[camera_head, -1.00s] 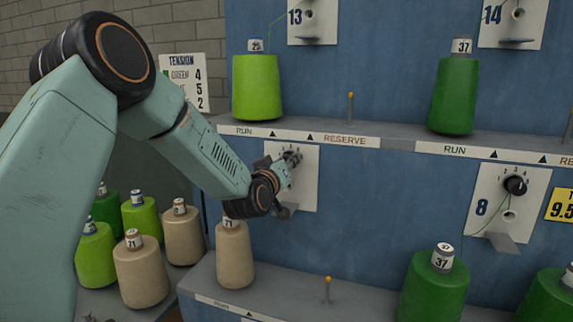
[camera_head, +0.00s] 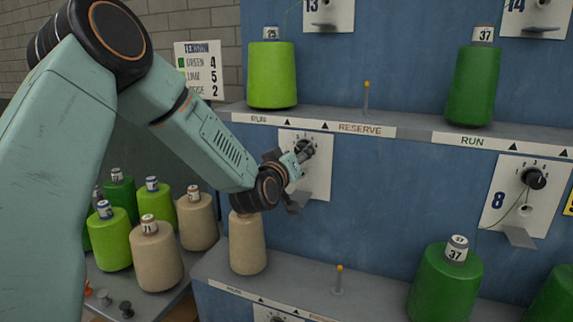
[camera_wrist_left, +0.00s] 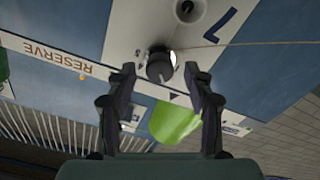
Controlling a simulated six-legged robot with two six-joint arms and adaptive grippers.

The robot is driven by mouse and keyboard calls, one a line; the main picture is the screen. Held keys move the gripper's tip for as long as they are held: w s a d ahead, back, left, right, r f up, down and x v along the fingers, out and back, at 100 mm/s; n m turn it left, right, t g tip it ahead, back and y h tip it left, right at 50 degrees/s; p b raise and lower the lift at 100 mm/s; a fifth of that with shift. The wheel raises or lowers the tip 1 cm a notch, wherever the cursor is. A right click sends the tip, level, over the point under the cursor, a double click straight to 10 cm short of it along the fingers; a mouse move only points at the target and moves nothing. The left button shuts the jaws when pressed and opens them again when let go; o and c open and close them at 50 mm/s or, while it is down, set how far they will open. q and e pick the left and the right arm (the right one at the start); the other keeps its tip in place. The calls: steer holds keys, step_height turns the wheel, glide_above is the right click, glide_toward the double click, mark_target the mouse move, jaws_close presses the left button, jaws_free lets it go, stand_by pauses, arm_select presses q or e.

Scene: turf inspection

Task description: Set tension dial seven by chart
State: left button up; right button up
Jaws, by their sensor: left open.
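The tension dial of station seven (camera_head: 306,147) is a dark knob on a white plate (camera_head: 318,180), partly hidden by my left gripper (camera_head: 299,163). In the left wrist view the dial (camera_wrist_left: 160,66) sits between my left fingertips (camera_wrist_left: 160,76), and the plate's 7 (camera_wrist_left: 222,27) shows rotated. The fingers are open; I cannot tell whether they touch the dial. The dial's setting cannot be read. The tension chart (camera_head: 200,72) hangs behind my arm: green 4, lime 5, and a partly covered third line with 2. My right gripper is out of view.
A lime cone (camera_head: 272,75) stands on the shelf above, left of an empty peg (camera_head: 366,98). A beige cone (camera_head: 248,248) stands below my gripper. Station eight's dial (camera_head: 534,178) is at the right. Several cones crowd the left table, with loose small knobs (camera_head: 125,309) nearby.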

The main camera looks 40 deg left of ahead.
arm_select(q)
steer(key=v, duration=0.9)
steer(key=shift+s, duration=0.25)
steer(key=s+d+f+m+g+h+b, duration=0.1)
steer(key=s+d+f+g+h+b, duration=0.2)
steer(key=f, duration=0.7)
steer(key=s+d+f+m+g+b, duration=0.1)
steer(key=s+d+f+g, duration=0.3)
steer(key=f, duration=0.7)
steer(key=s+d+f+m+g+h+b, duration=0.2)
steer(key=s+d+f, duration=0.3)
steer(key=f, duration=0.5)
steer(key=s+d+f+m+g+b, duration=0.1)
steer(key=s+f+g+b, duration=0.2)
steer(key=s+f, duration=0.8)
steer(key=s+d+f+m+g+b, duration=0.2)
steer(key=s+f+g, duration=0.3)
steer(key=s+f, duration=0.6)
steer(key=s+b, duration=0.1)
steer(key=s, duration=0.2)
steer(key=shift+d+f+y+b, duration=0.15)
steer(key=shift+d+y+b, duration=0.15)
steer(key=shift+b, duration=0.05)
steer(key=shift+w, duration=0.15)
